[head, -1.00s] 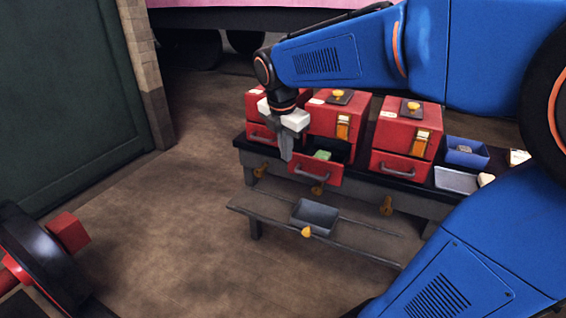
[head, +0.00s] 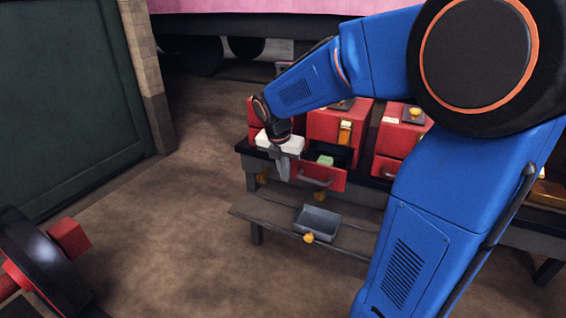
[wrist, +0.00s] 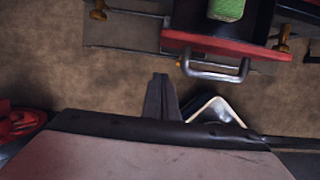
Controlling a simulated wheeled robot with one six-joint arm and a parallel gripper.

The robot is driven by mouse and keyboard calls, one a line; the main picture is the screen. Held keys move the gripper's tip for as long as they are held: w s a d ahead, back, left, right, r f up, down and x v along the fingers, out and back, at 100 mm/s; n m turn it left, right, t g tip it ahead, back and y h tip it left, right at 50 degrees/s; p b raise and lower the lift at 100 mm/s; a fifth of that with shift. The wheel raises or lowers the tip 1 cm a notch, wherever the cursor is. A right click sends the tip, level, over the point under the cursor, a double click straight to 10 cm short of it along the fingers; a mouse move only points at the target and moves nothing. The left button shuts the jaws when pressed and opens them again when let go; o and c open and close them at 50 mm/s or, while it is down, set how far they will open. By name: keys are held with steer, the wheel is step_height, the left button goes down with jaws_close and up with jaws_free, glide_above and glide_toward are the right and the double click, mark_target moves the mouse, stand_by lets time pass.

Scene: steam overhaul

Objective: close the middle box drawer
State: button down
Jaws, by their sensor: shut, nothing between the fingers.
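Three red boxes stand in a row on a dark bench. The middle box (head: 331,127) has its drawer (head: 322,178) pulled out toward me, with a grey bar handle on its red front. A green block (head: 325,160) lies inside the drawer. My gripper (head: 283,171) is shut and empty, just left of the drawer front in the head view. In the wrist view the drawer's handle (wrist: 215,70) and the green block (wrist: 227,9) are ahead of my closed fingertips (wrist: 161,80), with a gap between. The left box is mostly hidden behind my wrist.
The right box (head: 398,135) is partly covered by my arm. A grey tray (head: 316,222) stands on the low front shelf (head: 280,214). Brass knobs (head: 263,175) stick out along the bench front.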

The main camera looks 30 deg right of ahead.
steer(key=shift+w+d+f, duration=0.1)
steer(key=shift+w+d, duration=0.55)
steer(key=shift+d, duration=0.15)
steer(key=shift+w+d+f, duration=0.1)
steer(key=shift+w+d, duration=0.5)
steer(key=shift+d, duration=0.2)
steer(key=shift+d, duration=0.1)
steer(key=w+d, duration=0.6)
steer(key=d, duration=0.1)
steer(key=w+d, duration=0.2)
steer(key=d, duration=0.2)
steer(key=shift+w+r, duration=0.1)
steer(key=shift+w, duration=0.3)
steer(key=shift+r, duration=0.1)
